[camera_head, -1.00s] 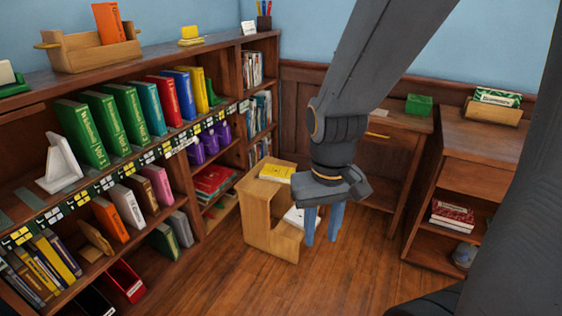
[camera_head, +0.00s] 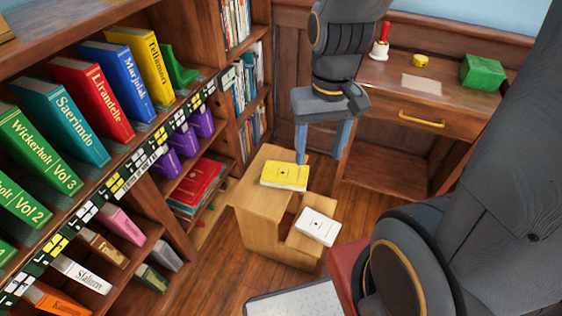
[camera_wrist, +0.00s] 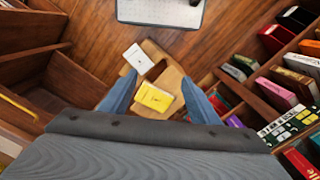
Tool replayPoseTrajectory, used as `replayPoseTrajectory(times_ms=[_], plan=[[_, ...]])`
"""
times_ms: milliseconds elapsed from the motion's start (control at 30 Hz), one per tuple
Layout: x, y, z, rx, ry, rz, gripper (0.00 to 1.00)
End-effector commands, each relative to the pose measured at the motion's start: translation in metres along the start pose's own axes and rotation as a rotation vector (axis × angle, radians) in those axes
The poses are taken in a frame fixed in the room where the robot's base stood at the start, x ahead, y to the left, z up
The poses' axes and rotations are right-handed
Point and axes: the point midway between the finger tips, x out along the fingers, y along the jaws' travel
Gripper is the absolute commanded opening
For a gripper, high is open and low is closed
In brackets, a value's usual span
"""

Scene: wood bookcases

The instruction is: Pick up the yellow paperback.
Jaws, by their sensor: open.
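The yellow paperback (camera_head: 285,176) lies flat on the upper step of a small wooden step stool. It also shows in the wrist view (camera_wrist: 154,97), between my two fingers as seen from above. My gripper (camera_head: 321,160) is open, its blue fingers pointing down. In the head view the fingers are near the stool's top, just behind and to the right of the yellow paperback. In the wrist view nothing is between the fingers at their own height, and the book looks lower down. I cannot tell the exact gap.
A white book (camera_head: 317,227) lies on the stool's (camera_head: 262,222) lower step. A bookcase (camera_head: 150,160) full of books stands at the left. A wooden desk (camera_head: 425,98) with a green box (camera_head: 482,71) stands behind at the right. Wood floor is open in front of the stool.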

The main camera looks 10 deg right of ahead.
Motion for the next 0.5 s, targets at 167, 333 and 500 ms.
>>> replayPoseTrajectory(times_ms=[167,333,500], plan=[[0.050,-0.005,-0.037,0.291,-0.026,-0.070,0.87],[0.122,-0.006,-0.098,0.769,-0.074,-0.173,1.00],[0.197,0.003,-0.159,1.254,-0.134,-0.263,1.00]])
